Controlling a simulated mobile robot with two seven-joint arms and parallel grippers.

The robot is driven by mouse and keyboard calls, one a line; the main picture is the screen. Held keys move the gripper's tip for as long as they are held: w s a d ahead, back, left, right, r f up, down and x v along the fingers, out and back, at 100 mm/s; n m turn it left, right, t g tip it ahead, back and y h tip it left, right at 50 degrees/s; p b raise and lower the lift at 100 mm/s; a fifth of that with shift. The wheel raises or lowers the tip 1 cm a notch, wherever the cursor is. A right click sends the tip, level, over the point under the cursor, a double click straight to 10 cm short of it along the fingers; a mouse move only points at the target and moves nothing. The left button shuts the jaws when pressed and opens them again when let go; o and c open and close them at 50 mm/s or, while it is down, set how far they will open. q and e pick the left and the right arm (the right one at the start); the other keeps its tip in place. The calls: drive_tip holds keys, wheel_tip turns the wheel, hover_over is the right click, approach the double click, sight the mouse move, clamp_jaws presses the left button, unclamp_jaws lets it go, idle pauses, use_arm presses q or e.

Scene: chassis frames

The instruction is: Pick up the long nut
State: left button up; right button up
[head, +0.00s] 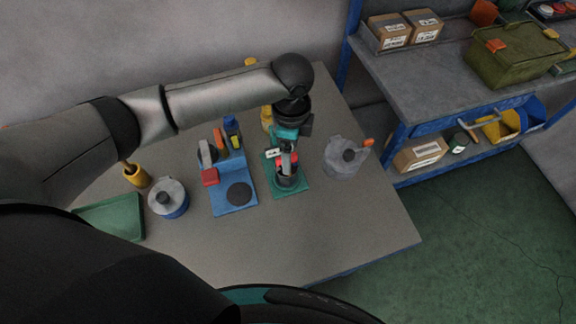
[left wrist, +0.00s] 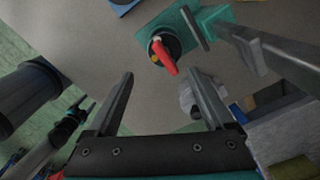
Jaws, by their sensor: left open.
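My left gripper (head: 287,172) reaches down over the green mat (head: 301,188) on the table. In the left wrist view its two fingers (left wrist: 163,88) are wide apart with nothing between them. Ahead of the fingertips, a dark round holder (left wrist: 172,42) stands on the green mat (left wrist: 215,14). A red elongated piece (left wrist: 164,60) and a small yellow-orange piece (left wrist: 154,59) show at the holder. I cannot make out for sure which piece is the long nut. In the head view the gripper partly hides the holder. My right gripper is not in view.
Left of the gripper lies a blue board (head: 234,205) with a dark disc and a red block (head: 210,177). A grey canister (head: 341,160) is close on the right.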

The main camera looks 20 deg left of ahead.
use_arm(q)
wheel_tip(320, 180, down, 6)
drive_tip(key=shift+f, duration=0.1)
drive_tip(key=shift+w+a+f+b, duration=0.15)
drive_tip(key=shift+a+f, duration=0.05)
drive_tip(key=shift+f, duration=0.65)
drive_tip(key=shift+w+a+f+b, duration=0.1)
drive_tip(key=shift+a+f+b, duration=0.15)
drive_tip(key=shift+f, duration=0.55)
drive_tip(key=shift+w+a+f+b, duration=0.1)
drive_tip(key=shift+w+a+f, duration=0.1)
drive_tip(key=shift+f, duration=0.65)
clamp_jaws()
